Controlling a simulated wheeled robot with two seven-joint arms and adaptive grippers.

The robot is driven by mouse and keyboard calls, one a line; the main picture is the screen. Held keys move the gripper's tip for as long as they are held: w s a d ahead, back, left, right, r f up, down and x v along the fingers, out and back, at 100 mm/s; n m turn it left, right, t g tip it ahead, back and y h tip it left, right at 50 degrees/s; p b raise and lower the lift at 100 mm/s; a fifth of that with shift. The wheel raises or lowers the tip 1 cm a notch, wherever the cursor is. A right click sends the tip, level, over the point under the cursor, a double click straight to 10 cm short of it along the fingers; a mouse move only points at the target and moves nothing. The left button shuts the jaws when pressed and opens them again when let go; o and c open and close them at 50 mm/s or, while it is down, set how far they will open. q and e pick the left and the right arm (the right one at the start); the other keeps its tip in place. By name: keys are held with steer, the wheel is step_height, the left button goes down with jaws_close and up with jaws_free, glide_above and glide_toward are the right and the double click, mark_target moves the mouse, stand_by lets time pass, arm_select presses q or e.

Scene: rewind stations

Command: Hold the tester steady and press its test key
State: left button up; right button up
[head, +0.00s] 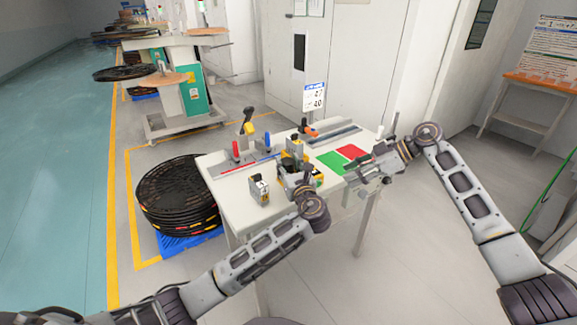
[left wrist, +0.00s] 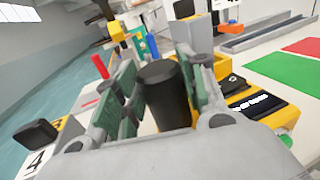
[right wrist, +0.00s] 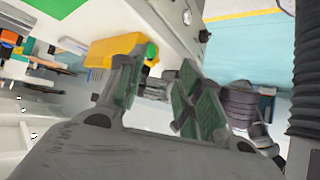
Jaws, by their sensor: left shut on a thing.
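The tester (head: 317,178) is a yellow and black unit on the white table. In the left wrist view its yellow body and dark labelled face (left wrist: 262,105) lie right of my fingers, with a green test key (left wrist: 286,141) at the near corner. My left gripper (head: 288,180) is shut on a thick black upright grip (left wrist: 165,95), which seems to belong to the tester. My right gripper (head: 361,178) is open and empty, right of the tester and apart from it. The right wrist view shows the yellow body (right wrist: 110,48) and green key (right wrist: 151,50) beyond my fingers.
A green pad (head: 331,162) and a red pad (head: 351,152) lie behind the tester. A numbered holder (head: 260,190) stands front left. Red (head: 236,150) and blue (head: 267,140) upright items stand at the back left. Stacked black coils (head: 178,195) sit left of the table.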

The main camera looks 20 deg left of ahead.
jaws_close()
stand_by(1.3)
